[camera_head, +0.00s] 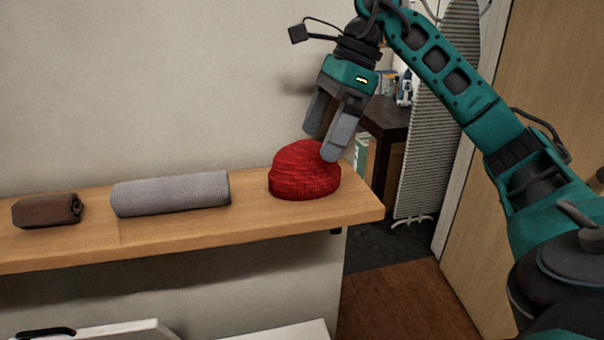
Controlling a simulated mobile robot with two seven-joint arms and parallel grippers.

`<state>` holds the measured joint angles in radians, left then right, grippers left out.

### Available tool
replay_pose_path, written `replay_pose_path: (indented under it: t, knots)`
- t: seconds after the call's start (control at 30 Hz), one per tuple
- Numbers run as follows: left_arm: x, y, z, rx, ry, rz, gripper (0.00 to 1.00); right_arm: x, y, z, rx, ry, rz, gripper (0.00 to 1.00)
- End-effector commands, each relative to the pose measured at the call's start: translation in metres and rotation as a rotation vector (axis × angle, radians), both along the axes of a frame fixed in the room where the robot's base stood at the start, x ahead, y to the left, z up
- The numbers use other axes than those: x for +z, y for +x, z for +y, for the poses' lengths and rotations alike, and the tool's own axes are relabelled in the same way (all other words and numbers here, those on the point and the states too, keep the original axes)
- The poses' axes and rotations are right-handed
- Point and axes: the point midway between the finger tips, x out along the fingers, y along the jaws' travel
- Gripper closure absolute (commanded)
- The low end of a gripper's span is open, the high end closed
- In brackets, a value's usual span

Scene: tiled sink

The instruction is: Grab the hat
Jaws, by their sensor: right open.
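A red knitted hat (303,172) sits on a wooden shelf (230,226) near the shelf's right end. My right gripper (321,143) hangs just above the hat, pointing down, with its fingers apart and nothing between them. One finger is in front of the hat's upper right edge; I cannot tell whether it touches. The other finger is above and behind the hat's top. My left gripper is not in view.
A rolled grey towel (171,193) and a smaller rolled brown towel (47,210) lie on the shelf to the left. A dark table (388,117) and a ribbed pale panel (432,130) stand behind at right. A plain wall backs the shelf.

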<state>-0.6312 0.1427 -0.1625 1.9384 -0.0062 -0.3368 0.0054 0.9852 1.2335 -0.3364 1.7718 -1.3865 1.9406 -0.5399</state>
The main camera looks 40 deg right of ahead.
Motion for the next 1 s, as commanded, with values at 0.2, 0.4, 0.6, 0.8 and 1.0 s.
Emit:
replay_pose_path:
  t: [0.2, 0.4, 0.6, 0.8, 1.0]
  knots:
    - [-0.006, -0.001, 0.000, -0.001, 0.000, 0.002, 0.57, -0.025, 0.005, 0.009, 0.000, 0.001, 0.000, 0.00]
    - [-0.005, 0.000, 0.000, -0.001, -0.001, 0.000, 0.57, -0.041, 0.011, 0.016, 0.002, 0.002, 0.002, 0.00]
    - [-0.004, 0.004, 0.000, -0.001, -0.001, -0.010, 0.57, -0.067, 0.020, 0.025, 0.001, 0.001, 0.002, 0.00]
    - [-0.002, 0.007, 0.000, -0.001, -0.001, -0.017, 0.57, -0.073, 0.021, 0.028, 0.001, 0.002, -0.001, 0.00]
    - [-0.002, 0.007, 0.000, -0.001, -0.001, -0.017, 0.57, -0.072, 0.021, 0.028, 0.001, 0.002, -0.001, 0.07]
